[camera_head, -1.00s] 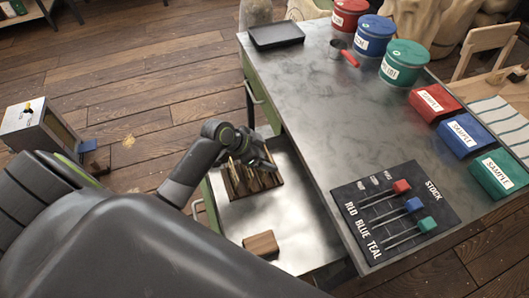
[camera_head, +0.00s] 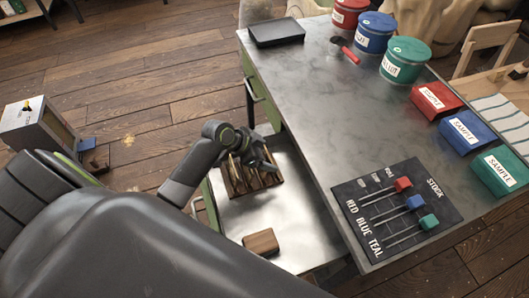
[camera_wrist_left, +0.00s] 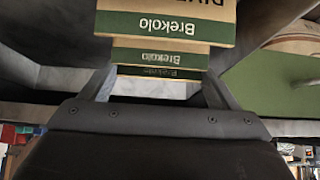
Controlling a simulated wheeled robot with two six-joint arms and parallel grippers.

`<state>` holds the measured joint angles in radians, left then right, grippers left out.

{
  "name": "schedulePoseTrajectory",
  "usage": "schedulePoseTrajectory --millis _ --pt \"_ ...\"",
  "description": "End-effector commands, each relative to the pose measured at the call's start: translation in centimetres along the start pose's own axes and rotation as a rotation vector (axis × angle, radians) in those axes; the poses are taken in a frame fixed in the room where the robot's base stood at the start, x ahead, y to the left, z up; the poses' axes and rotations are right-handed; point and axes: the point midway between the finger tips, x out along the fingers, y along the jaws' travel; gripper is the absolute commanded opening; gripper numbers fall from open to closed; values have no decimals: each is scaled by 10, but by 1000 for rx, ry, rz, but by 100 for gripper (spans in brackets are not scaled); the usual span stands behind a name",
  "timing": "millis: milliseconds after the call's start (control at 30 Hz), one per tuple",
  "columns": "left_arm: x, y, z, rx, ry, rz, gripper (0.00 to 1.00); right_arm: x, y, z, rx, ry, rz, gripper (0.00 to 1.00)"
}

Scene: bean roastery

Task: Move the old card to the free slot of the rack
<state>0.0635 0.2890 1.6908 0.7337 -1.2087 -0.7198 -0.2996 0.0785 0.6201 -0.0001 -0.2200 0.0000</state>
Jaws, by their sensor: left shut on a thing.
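The wooden rack (camera_head: 262,184) stands in the open drawer, with upright cards in it partly hidden by my arm. My left gripper (camera_head: 262,160) is over the rack, shut on a card. In the left wrist view the gripper fingers (camera_wrist_left: 158,90) flank a narrow card with a green edge (camera_wrist_left: 158,73). Behind it stand two larger brown cards with green bands marked Brekolo, a middle one (camera_wrist_left: 160,54) and a nearer-looking large one (camera_wrist_left: 165,22). Which card is the old one, and where the free slot is, I cannot tell. My right gripper is not in view.
A wooden block (camera_head: 261,242) lies in the drawer (camera_head: 295,235), whose front floor is mostly clear. The metal bench (camera_head: 310,100) overhangs on the right, with a stock slider board (camera_head: 352,190), a black tray (camera_head: 276,32), tins and sample boxes.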

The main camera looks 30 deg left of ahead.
Motion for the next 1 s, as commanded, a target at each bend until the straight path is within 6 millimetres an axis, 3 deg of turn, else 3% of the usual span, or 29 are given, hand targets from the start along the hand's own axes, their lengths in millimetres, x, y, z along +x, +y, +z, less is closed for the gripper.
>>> schedulePoseTrajectory --millis 300,333,433,767,1000 --pt "0 0 0 0 0 0 61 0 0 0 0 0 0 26" --pt "0 0 0 0 0 0 86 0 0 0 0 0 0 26" --pt "0 0 0 0 0 0 99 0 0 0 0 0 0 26" --pt "-4 0 0 0 0 0 100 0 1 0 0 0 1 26" --pt "-40 -1 2 4 -3 -4 100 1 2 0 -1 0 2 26"
